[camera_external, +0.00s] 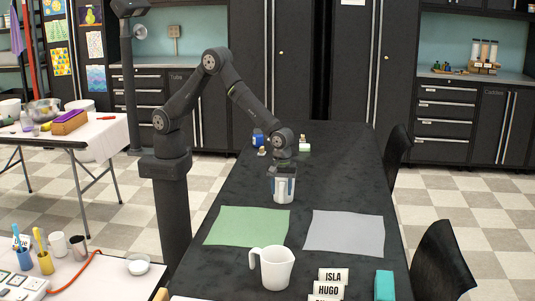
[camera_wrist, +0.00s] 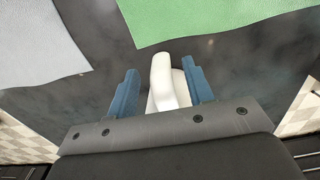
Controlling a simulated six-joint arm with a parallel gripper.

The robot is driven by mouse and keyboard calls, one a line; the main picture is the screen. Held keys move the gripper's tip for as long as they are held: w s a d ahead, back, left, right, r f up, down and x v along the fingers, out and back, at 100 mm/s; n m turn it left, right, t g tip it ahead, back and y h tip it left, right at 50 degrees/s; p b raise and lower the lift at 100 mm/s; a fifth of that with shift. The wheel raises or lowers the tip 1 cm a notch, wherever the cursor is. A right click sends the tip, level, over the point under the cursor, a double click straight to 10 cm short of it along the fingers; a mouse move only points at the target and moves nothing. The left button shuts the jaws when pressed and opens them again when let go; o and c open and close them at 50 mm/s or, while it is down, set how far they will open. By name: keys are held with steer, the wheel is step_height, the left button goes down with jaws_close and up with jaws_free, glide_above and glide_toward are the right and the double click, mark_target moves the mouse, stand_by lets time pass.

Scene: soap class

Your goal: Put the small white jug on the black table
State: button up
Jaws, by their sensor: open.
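A small white jug (camera_external: 283,197) is on the black table (camera_external: 330,170), behind the coloured mats, and looks upright. My gripper (camera_external: 283,186) is lowered over it, with blue fingers on either side. In the wrist view, the jug (camera_wrist: 181,88) shows its white handle between the two open fingers of my gripper (camera_wrist: 161,76). Slight gaps show beside the handle, and the lower part of the jug is hidden by my gripper's body.
A green mat (camera_external: 246,226) and a grey mat (camera_external: 345,231) lie in front. A bigger-looking white jug (camera_external: 277,272) stands nearer the camera, beside name blocks (camera_external: 328,288) and a teal box (camera_external: 384,286). Small bottles (camera_external: 259,138) stand at the back.

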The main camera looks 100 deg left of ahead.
mark_target(281, 202)
step_height(281, 202, down, 4)
steer(key=shift+r, duration=0.1)
jaws_close()
steer(key=shift+r, duration=0.15)
